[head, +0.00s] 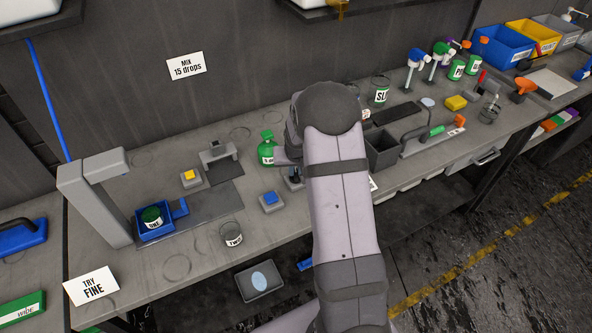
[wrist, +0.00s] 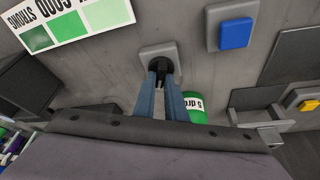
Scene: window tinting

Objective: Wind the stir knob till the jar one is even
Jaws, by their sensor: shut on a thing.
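The stir knob (wrist: 161,66) is black and stands on a square grey base (wrist: 160,50) in the wrist view. My gripper (wrist: 160,74) is shut on it, with a finger on each side. In the head view my arm hides most of the knob, and a dark part of it shows beside the arm (head: 294,176). Jar one (head: 151,217), dark green with a white label, stands in a blue tray (head: 166,234) under a grey arched stand (head: 97,178) at the left. Its contents are too small to judge for evenness.
A green bottle (head: 267,150) stands behind the knob. A card (head: 186,66) on the wall reads MIX 15 drops. Bins stand at the far right.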

